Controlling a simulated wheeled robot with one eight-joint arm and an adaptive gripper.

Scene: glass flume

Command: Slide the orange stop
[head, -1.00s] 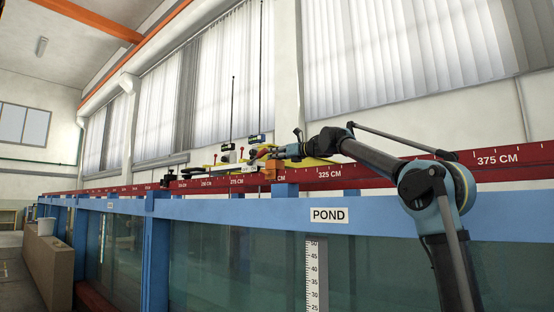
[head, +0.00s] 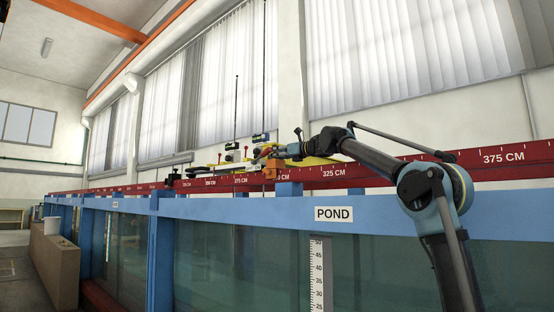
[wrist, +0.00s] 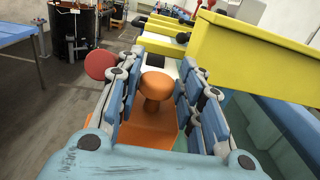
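The orange stop (head: 270,169) sits on the red scale rail, between the 275 CM and 325 CM marks, partly covering a label that ends in "0 CM". In the wrist view its round mushroom-shaped knob (wrist: 157,84) stands up from a flat orange body (wrist: 142,138). My gripper (head: 268,152) is over the stop, and its fingers (wrist: 159,62) stand on either side of the knob. A gap shows at the knob's left; the right finger is very close, and I cannot tell whether it touches.
The red rail (head: 420,165) runs along the blue flume frame (head: 240,206). A yellow beam (wrist: 255,45) lies close on the gripper's right in the wrist view. A red disc (wrist: 100,66) is just left of the fingers. More yellow instrument parts stand farther along the rail.

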